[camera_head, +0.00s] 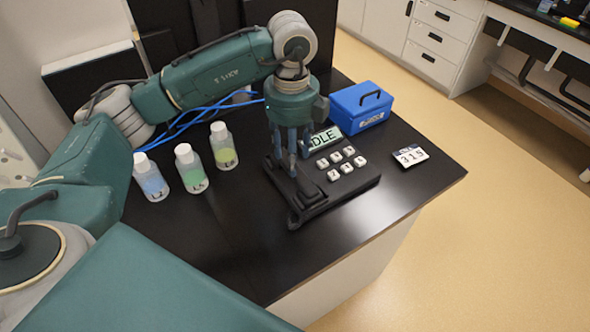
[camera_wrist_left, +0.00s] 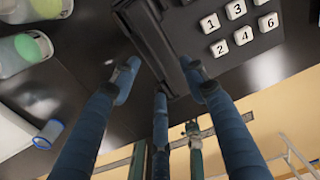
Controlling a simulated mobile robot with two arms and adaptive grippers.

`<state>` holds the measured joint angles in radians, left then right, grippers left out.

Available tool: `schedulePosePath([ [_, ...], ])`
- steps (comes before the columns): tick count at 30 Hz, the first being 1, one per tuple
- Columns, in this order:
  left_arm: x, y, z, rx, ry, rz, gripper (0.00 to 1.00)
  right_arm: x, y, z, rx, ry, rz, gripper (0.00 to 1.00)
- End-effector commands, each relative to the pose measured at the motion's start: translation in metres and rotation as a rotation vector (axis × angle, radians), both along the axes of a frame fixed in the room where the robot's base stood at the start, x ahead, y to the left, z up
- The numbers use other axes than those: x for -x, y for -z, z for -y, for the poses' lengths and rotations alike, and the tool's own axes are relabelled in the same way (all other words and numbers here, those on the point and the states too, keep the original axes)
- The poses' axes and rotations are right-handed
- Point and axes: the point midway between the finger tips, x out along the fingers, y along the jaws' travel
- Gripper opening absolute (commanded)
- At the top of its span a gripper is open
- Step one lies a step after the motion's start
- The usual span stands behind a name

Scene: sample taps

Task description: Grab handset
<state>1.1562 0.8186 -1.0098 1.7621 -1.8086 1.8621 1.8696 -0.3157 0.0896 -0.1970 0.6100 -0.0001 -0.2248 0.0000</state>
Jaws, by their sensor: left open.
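The black handset (camera_head: 305,202) lies along the left side of a dark desk unit (camera_head: 358,184) with white number keys and a lit display reading "DLE". My left gripper (camera_head: 293,165) points down over the handset, its blue fingers open and hiding part of it. In the left wrist view, the handset (camera_wrist_left: 150,35) runs between and beyond the spread fingers of the gripper (camera_wrist_left: 163,85). I cannot tell whether any finger touches it. My right gripper is not in view.
Three capped bottles (camera_head: 188,168) stand left of the unit on the black table (camera_head: 240,240). A blue box (camera_head: 361,107) with a handle sits behind it. A tag reading "319" (camera_head: 410,158) lies to the right. Blue cables (camera_head: 190,118) run behind the bottles. The table front is clear.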

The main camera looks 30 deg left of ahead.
Motion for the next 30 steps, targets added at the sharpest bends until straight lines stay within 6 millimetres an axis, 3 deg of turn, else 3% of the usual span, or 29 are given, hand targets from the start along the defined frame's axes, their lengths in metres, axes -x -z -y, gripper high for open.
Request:
schedulePosePath([
  [4, 0.0, 0.011, -0.001, 0.0, -0.001, -0.004, 0.44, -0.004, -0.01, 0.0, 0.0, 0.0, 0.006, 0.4],
  [12, -0.003, 0.049, -0.003, 0.001, 0.001, -0.003, 0.44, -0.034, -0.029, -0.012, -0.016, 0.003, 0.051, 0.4],
  [20, -0.004, 0.055, -0.003, 0.001, 0.002, 0.0, 0.44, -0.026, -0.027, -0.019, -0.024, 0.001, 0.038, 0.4],
  [21, -0.004, 0.055, -0.003, 0.001, 0.002, 0.0, 0.42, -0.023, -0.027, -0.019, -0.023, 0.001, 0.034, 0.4],
  [26, -0.004, 0.054, -0.003, 0.001, 0.002, 0.0, 0.1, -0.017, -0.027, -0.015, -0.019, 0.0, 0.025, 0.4],
  [30, -0.004, 0.054, -0.003, 0.002, 0.001, 0.001, 0.08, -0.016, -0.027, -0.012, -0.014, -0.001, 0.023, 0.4],
])
